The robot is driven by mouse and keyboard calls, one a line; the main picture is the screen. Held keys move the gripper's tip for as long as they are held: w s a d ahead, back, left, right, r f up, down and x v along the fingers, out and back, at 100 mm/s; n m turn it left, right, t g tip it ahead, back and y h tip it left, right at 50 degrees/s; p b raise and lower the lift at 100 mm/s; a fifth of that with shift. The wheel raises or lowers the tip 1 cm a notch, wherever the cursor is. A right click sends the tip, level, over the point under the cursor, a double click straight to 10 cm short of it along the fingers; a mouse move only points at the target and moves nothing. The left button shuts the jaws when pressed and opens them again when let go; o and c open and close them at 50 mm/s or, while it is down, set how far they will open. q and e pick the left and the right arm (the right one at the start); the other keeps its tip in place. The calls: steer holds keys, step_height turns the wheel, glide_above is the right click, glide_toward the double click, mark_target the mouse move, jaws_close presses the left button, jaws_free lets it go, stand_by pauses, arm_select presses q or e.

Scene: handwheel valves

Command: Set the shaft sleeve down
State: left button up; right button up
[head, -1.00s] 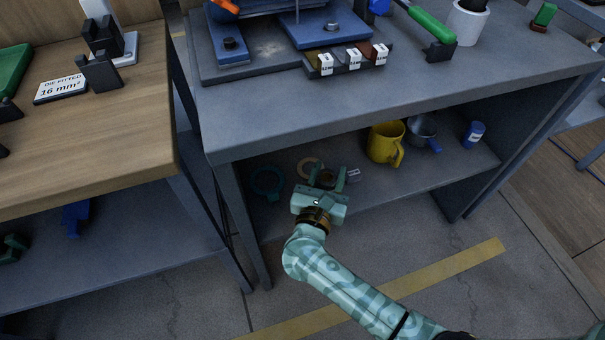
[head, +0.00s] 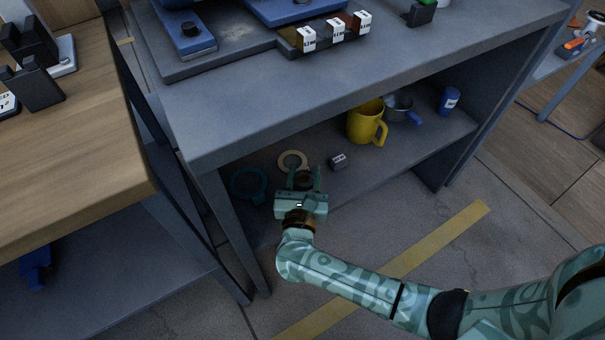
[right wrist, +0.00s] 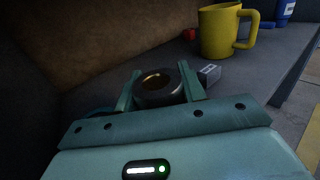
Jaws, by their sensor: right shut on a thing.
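The shaft sleeve is a short dark metal ring with a bronze-coloured bore, seen in the right wrist view (right wrist: 158,86) between my fingers. In the head view the sleeve (head: 304,180) is a small dark shape, partly hidden by the fingers. My right gripper (head: 305,178) is shut on it, at the front of the lower shelf (head: 400,152) under the grey bench. The bore faces up and towards the wrist camera. I cannot tell whether the sleeve touches the shelf. My left gripper is not in view.
On the shelf, a beige ring (head: 293,161) lies just behind the gripper and a teal ring (head: 249,184) to its left. The bench top (head: 330,85) overhangs.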

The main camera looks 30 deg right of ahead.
steer(key=o, duration=1.1)
steer(key=shift+f, duration=0.1)
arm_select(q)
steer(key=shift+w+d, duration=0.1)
arm_select(e)
steer(key=shift+o, duration=0.2)
steer(key=shift+r, duration=0.25)
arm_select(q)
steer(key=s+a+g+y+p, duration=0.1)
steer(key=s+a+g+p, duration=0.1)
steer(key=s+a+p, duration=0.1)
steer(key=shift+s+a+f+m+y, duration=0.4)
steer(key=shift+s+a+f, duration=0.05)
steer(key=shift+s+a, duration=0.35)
arm_select(e)
steer(key=v, duration=1.2)
steer(key=shift+f, duration=0.1)
